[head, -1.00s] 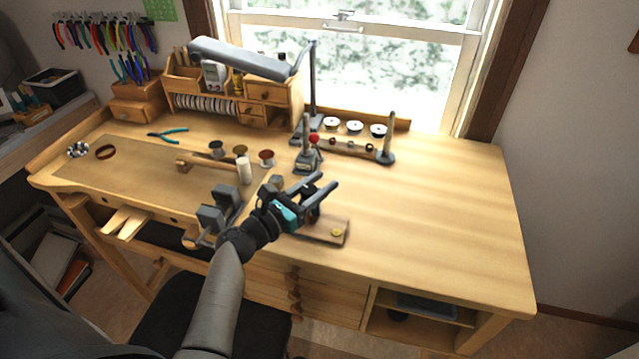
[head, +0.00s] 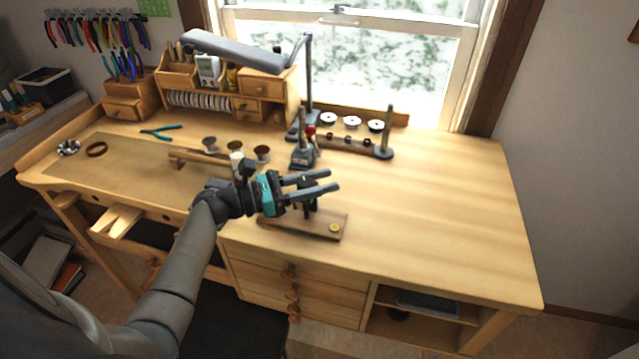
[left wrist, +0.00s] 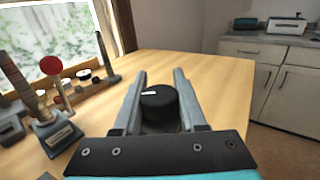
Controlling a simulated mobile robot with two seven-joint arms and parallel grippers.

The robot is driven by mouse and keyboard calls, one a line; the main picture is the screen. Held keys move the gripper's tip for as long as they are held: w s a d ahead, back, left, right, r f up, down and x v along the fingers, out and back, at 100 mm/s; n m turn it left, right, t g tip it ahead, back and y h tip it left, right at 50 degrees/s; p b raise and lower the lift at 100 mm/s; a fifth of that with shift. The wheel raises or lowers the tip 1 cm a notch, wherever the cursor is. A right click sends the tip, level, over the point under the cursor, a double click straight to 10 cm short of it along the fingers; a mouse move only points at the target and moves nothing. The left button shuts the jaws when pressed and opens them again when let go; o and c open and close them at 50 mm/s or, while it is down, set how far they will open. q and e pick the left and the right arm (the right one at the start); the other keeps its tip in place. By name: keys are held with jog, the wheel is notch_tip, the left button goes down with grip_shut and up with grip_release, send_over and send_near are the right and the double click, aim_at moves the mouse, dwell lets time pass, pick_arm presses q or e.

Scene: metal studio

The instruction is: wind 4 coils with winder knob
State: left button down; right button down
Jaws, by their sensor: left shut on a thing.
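A black round knob (left wrist: 160,103) with a white mark on its top sits between the fingers of my left gripper (left wrist: 160,71) in the left wrist view. In the head view my left gripper (head: 333,180) is level and shut on this dark knob (head: 307,183), above a wooden base board (head: 318,228) with a brass disc (head: 334,227). The arm and fingers partly hide the knob's post. My right gripper is not in view.
Several spools, one of them brown (head: 262,153), stand left of the stand. White spools (head: 352,122) line the window edge near an upright post (head: 387,130). Teal pliers (head: 160,131) lie at the left. The right side of the bench (head: 450,210) is clear.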

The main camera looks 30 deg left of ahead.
pick_arm(q)
jog(key=shift+m+g+h, duration=0.3)
jog(key=shift+h, duration=0.1)
jog(key=shift+c, duration=2.3)
grip_release()
jog(key=shift+s, duration=0.1)
jog(key=b+v, duration=0.1)
jog(key=v, duration=1.4)
jog(key=shift+s, duration=0.1)
